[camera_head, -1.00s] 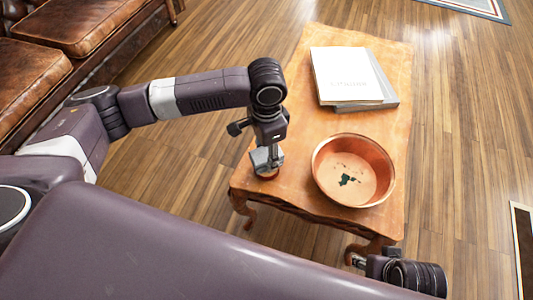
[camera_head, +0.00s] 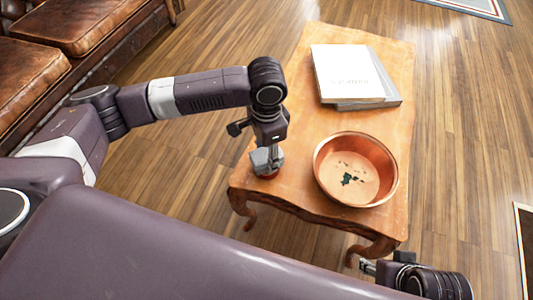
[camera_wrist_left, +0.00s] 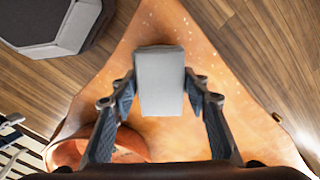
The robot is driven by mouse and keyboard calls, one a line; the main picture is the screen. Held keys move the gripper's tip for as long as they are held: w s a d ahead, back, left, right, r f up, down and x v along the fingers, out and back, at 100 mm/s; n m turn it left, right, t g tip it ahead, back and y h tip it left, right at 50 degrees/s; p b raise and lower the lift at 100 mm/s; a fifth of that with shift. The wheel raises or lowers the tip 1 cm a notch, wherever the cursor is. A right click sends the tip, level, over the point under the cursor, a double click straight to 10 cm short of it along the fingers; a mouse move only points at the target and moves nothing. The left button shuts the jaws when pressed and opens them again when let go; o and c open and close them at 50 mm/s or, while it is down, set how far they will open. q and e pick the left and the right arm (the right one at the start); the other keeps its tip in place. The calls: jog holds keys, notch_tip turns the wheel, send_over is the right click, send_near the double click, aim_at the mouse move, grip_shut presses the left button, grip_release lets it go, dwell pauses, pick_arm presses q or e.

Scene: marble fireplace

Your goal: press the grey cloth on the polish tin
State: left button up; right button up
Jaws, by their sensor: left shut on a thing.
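The grey cloth (camera_wrist_left: 160,80), a folded block, sits between the fingers of my left gripper (camera_head: 266,160). The gripper points down over the near left corner of the wooden table and is shut on the cloth. The polish tin (camera_head: 267,177) shows only as a thin red edge right under the gripper in the head view. In the left wrist view the cloth hides whatever is below it. I cannot tell if cloth and tin touch. My right gripper (camera_head: 368,267) is low at the table's near right edge, mostly hidden, and its jaws cannot be read.
A copper bowl (camera_head: 329,180) with dark green bits inside stands right of the left gripper on the table (camera_head: 300,130). Books (camera_head: 347,72) lie at the far end. Bare tabletop lies between them. A brown leather sofa (camera_head: 85,28) is at the left.

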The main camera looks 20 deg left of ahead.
pick_arm(q)
jog(key=shift+f, duration=0.5)
dwell(0.6)
jog(key=shift+p, duration=0.35)
pick_arm(e)
jog(key=shift+r, duration=0.2)
dwell(0.4)
pick_arm(q)
jog(key=shift+s+f+p, duration=0.1)
jog(key=shift+p, duration=0.3)
pick_arm(e)
jog(key=shift+w, duration=0.15)
jog(key=shift+r, duration=0.15)
